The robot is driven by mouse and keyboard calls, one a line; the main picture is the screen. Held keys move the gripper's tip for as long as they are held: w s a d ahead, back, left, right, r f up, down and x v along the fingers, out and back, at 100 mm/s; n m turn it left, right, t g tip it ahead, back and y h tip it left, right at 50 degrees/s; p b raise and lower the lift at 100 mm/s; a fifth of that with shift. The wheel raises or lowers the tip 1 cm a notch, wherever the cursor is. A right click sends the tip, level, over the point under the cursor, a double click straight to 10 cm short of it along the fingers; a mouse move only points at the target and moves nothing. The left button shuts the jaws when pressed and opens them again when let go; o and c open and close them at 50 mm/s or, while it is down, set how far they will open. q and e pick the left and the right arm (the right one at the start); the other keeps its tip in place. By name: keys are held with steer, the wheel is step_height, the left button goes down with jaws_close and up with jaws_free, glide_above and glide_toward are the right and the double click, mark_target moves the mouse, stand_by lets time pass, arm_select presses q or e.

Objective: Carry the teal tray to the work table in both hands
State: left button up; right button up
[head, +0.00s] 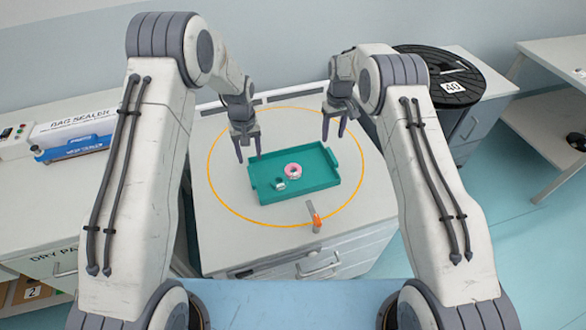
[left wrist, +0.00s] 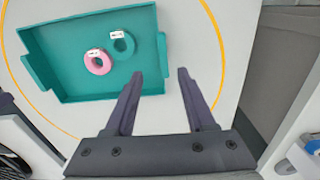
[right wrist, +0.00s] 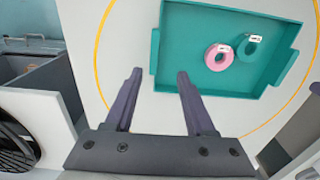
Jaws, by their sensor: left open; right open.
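The teal tray (head: 318,180) lies flat on a white cabinet top inside an orange ring line. My left gripper (head: 248,157) is open and empty near the tray's left end. In the left wrist view the tray's end handle (left wrist: 163,52) appears between and beyond its fingertips. My right gripper (head: 333,136) is open and empty near the tray's far right corner. In the right wrist view the other handle (right wrist: 154,50) appears just beyond its fingertips. I cannot tell which surface is the work table.
An orange-tipped grey piece (head: 316,220) sits at the cabinet's front edge. A black reel marked 40 (head: 440,78) stands on a cabinet at right. A bag sealer (head: 75,140) is on the left counter. A white table (head: 560,60) stands far right, with open floor before it.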

mark_target(251, 175)
arm_select(q)
steer(key=shift+w+a+f, duration=0.3)
steer(key=shift+a+f, duration=0.1)
steer(key=shift+f, duration=0.15)
arm_select(e)
steer(key=shift+w+d+f, duration=0.35)
steer(key=shift+d+f, duration=0.2)
steer(key=shift+f, duration=0.05)
arm_select(q)
step_height(251, 175, down, 10)
steer(key=shift+f, duration=0.25)
arm_select(e)
step_height(251, 175, down, 10)
steer(key=shift+f, duration=0.25)
arm_select(q)
jaws_close()
arm_select(e)
jaws_close()
arm_select(q)
steer(key=shift+r, duration=0.1)
arm_select(e)
steer(key=shift+r, duration=0.1)
